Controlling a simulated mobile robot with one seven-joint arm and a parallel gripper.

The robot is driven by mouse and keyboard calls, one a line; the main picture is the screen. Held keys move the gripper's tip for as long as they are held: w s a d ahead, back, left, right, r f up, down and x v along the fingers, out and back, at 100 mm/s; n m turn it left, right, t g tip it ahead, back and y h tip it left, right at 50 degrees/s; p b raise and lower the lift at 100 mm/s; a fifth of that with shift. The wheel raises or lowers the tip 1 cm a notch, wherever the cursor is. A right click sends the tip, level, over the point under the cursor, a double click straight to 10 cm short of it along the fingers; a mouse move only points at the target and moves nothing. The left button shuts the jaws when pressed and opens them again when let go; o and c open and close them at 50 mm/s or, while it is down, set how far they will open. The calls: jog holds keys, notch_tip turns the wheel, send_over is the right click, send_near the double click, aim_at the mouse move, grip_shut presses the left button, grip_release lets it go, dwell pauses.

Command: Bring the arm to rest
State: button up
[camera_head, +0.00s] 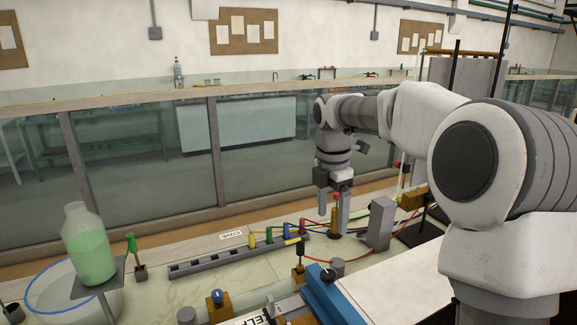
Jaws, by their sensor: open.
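My arm reaches in from the right side of the head view, bent at the elbow, with its hand hanging down.
A bottle of green liquid (88,247) stands on a small stand at the left, by a blue-rimmed bowl (38,290). A grey rail (205,265), coloured plugs with wires, a grey block (380,223) and a blue block (330,297) crowd the bench. The glass flume (140,155) runs behind.

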jog(key=s+d+f+m+t+b, duration=0.1)
jog(key=s+m+t, duration=0.4)
jog(key=s+m, duration=1.8)
jog(key=s, duration=0.5)
jog(key=shift+s+d+f+y, duration=0.2)
jog(key=shift+s+d+y, duration=0.1)
